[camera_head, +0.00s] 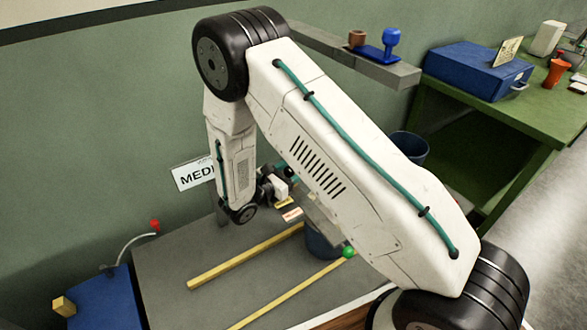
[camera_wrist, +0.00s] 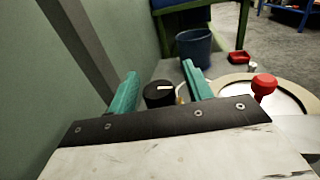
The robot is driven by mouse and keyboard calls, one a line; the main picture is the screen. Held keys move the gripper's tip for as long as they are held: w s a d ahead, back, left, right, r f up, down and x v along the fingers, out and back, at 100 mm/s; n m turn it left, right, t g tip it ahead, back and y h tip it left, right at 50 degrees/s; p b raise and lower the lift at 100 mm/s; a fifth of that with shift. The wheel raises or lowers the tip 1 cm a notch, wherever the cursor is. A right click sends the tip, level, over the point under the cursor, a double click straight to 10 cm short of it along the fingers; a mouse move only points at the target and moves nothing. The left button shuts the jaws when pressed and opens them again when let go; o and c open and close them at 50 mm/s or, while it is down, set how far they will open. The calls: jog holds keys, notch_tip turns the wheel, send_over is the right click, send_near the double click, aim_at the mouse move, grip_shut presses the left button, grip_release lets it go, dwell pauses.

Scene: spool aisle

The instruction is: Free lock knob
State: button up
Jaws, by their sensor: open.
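In the wrist view a round black knob (camera_wrist: 158,94) with a white line on top shows between the two teal fingers of my gripper (camera_wrist: 160,70). It looks like the lock knob. The fingers are spread apart, one to each side of the knob in the picture, and I see no contact. A red knob (camera_wrist: 263,84) stands to the right, by a pale round disc (camera_wrist: 287,98). In the head view my gripper is mostly hidden behind my arm, and I cannot make out the black knob for certain.
A grey bench top (camera_head: 165,262) carries yellow bars (camera_head: 245,257), one near a green ball (camera_head: 348,252). A sign (camera_head: 194,174) stands by the wall. A shelf (camera_head: 400,75) juts out above. A blue toolbox (camera_head: 478,68) sits on the green table at right. A bucket (camera_wrist: 194,48) stands beyond my gripper.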

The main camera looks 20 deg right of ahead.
jog(key=c, duration=1)
jog(key=shift+o, duration=0.2)
jog(key=shift+n+t, duration=0.3)
jog(key=shift+t, duration=0.1)
jog(key=n+t+y, duration=0.4)
jog(key=t, duration=0.1)
jog(key=n+t+y, duration=0.2)
jog(key=shift+w+a+y, duration=0.3)
jog(key=shift+w, duration=0.1)
jog(key=n+t+y, duration=0.1)
jog(key=y, duration=0.1)
jog(key=n+t+y, duration=0.1)
jog(key=n+y, duration=0.1)
jog(key=y, duration=0.1)
jog(key=a+n+t+y, duration=0.1)
jog(key=n+y, duration=0.1)
jog(key=shift+w, duration=0.2)
jog(key=shift+n+y, duration=0.3)
jog(key=shift+y, duration=0.1)
